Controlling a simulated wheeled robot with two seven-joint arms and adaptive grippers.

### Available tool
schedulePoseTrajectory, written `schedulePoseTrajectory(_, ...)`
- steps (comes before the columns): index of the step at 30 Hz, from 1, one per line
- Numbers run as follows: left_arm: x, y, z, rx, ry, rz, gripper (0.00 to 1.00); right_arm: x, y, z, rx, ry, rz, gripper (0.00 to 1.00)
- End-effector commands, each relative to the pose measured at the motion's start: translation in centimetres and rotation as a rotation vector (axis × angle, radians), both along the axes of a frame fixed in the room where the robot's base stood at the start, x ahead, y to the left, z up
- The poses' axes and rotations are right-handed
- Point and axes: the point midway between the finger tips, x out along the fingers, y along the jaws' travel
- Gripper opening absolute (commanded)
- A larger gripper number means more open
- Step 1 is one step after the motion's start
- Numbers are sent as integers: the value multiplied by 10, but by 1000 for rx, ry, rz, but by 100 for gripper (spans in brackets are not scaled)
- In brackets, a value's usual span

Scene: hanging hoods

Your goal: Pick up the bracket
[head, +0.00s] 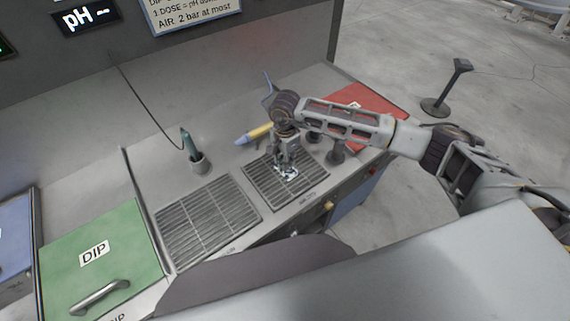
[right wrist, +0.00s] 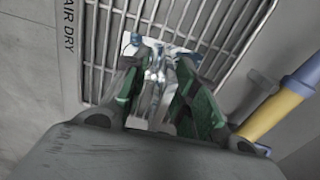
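The bracket is a small shiny metal piece on the right-hand grate in the head view (head: 289,175). In the right wrist view the bracket (right wrist: 157,72) lies between my fingers, over the bars of the grate marked AIR DRY (right wrist: 97,50). My right gripper (head: 285,168) points down onto it. In the right wrist view its two green-padded fingers (right wrist: 162,62) stand apart on either side of the bracket, with gaps visible beside its narrow part. The fingers hide part of the bracket in the head view. My left gripper is out of view.
A yellow and blue tool (head: 254,134) lies just behind the grate. A second grate (head: 207,220) and a green DIP lid (head: 92,258) with a handle are to the left. A probe stands in a cup (head: 198,164). A red panel (head: 372,110) is on the right.

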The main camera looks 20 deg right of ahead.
Motion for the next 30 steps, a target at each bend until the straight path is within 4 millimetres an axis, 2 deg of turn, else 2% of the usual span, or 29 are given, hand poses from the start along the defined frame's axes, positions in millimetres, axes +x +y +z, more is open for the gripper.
schedulePoseTrajectory(1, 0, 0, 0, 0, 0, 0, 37, 0, 0, 0, 0, 0, 0, 18)
schedulePoseTrajectory(5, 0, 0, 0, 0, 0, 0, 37, 0, 0, 0, 0, 0, 0, 1)
schedulePoseTrajectory(6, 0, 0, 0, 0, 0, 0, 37, 0, 0, 0, 0, 0, 0, 0)
schedulePoseTrajectory(22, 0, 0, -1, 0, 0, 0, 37, 1, 0, 3, 1, -2, 0, 0)
schedulePoseTrajectory(30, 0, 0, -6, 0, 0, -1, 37, 1, 0, 23, 2, -4, 1, 0)
